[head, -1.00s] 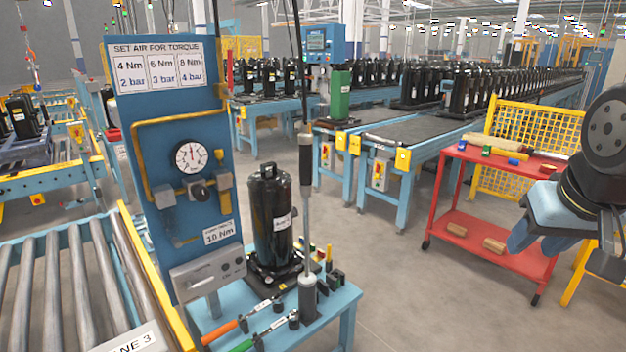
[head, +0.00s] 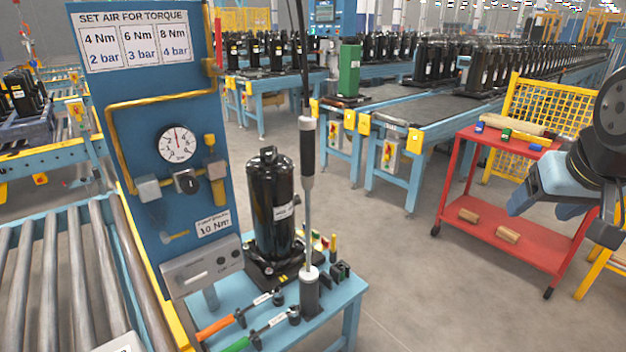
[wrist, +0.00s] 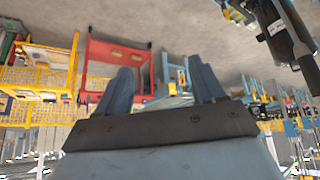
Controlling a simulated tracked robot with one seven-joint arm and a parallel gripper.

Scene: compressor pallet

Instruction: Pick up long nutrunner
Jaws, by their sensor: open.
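The long nutrunner (head: 307,150) stands upright, with a black grip on top and a thin silver shaft below. Its lower end sits in a grey holder (head: 310,295) on the blue bench (head: 335,297), in front of a black compressor (head: 272,205). A dark hose or cable runs up from its top. My gripper (head: 537,212) is at the right of the head view, well right of the nutrunner, in the air by the red cart. In the wrist view my gripper (wrist: 163,68) has its two blue-grey fingers apart, with nothing between them.
A blue torque panel (head: 150,130) with a gauge stands left of the nutrunner. Orange-handled (head: 215,328) and green-handled (head: 237,344) tools lie at the bench front. A red cart (head: 480,240) stands at right. Bare floor lies between bench and cart.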

